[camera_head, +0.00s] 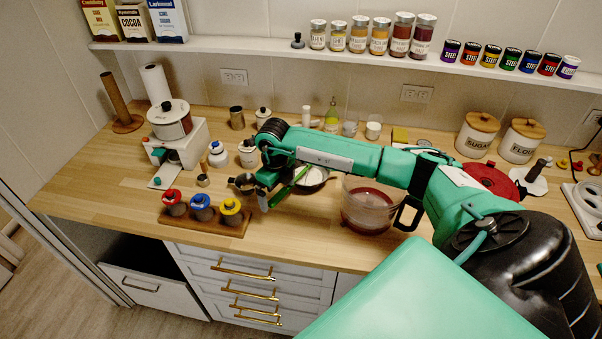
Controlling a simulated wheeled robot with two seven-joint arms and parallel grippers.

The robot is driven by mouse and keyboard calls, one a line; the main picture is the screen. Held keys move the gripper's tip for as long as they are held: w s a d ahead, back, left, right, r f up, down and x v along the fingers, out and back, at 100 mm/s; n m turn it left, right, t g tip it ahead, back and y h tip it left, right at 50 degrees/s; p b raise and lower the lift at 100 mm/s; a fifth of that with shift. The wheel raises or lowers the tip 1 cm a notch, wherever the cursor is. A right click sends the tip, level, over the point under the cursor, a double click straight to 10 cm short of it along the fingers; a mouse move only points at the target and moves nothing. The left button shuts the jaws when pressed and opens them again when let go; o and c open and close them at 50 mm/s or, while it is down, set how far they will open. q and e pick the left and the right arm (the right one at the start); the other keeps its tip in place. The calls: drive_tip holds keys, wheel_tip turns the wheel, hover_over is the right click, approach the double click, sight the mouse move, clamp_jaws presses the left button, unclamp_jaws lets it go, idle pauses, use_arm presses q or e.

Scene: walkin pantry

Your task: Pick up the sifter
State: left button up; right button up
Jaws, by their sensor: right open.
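A small dark metal cup (243,183), which looks like the sifter, stands on the wooden counter (110,190) near its middle. I cannot be sure of its identity, as it is small and partly behind my gripper. My right arm reaches in from the right across the counter. My right gripper (258,194) is open, with its fingers pointing left and down right beside the cup. I cannot tell whether the fingers touch it. My left gripper is not in view.
A wooden rack with red, blue and yellow-topped jars (202,208) stands just in front. A pan with white contents (309,180) and a clear bowl (369,212) lie under my arm. A white appliance (181,147) is at left. Sugar (477,134) and flour (521,141) canisters stand back right.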

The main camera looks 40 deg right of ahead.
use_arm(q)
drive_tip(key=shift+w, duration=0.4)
use_arm(e)
drive_tip(key=shift+w, duration=0.1)
drive_tip(key=c, duration=1.7)
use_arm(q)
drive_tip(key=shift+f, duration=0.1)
use_arm(e)
drive_tip(key=shift+r, duration=0.2)
drive_tip(key=shift+c, duration=0.2)
